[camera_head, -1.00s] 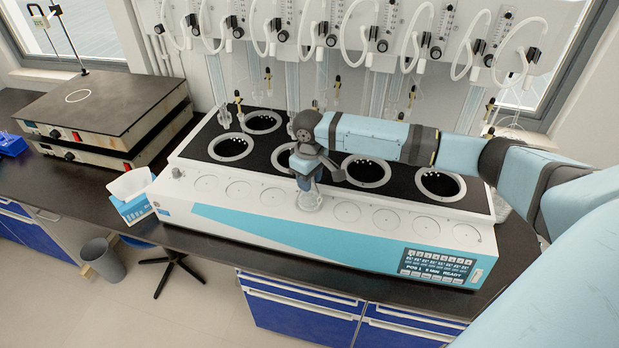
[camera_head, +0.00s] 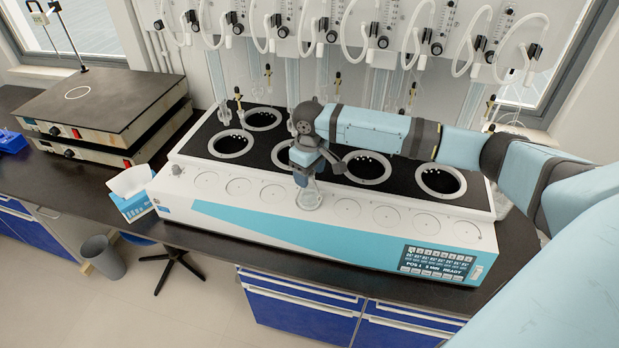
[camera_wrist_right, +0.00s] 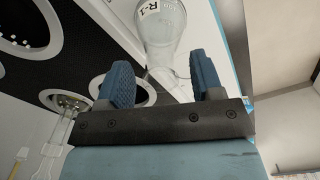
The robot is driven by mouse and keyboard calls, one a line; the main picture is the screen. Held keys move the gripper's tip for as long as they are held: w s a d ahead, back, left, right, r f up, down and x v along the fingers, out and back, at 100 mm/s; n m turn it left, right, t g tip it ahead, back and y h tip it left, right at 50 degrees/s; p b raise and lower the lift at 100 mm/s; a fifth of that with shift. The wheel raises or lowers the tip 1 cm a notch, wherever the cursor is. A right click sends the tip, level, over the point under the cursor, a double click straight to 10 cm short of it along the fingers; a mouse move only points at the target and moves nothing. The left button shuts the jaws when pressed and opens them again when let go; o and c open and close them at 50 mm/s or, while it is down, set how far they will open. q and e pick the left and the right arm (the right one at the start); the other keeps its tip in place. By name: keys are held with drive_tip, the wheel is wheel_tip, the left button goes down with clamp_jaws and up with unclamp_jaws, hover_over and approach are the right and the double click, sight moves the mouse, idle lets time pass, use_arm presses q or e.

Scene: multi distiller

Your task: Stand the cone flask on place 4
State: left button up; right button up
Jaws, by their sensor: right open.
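The clear glass cone flask (camera_head: 309,198) stands upright on the fourth shallow circle from the left, on the front ledge of the white distiller (camera_head: 240,208). In the right wrist view the flask (camera_wrist_right: 160,30) shows an "R-1" label and lies just beyond the fingertips. My right gripper (camera_head: 304,179) is just behind and above the flask in the head view, partly covering its top. In the wrist view its two blue fingers (camera_wrist_right: 164,72) are apart with nothing clamped between them. My left gripper is not in view.
Dark round heating wells with pale rims, such as this one (camera_head: 388,168), lie behind the ledge. Glassware and tubes (camera_head: 410,100) hang at the back. A display (camera_head: 439,263) is at front right. A tissue box (camera_head: 131,193) and hotplates (camera_head: 105,105) stand left. Other ledge circles look empty.

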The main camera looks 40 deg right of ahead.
wheel_tip(320, 180, up, 6)
drive_tip(key=shift+f+b, duration=0.15)
drive_tip(key=shift+b, duration=0.15)
idle(0.4)
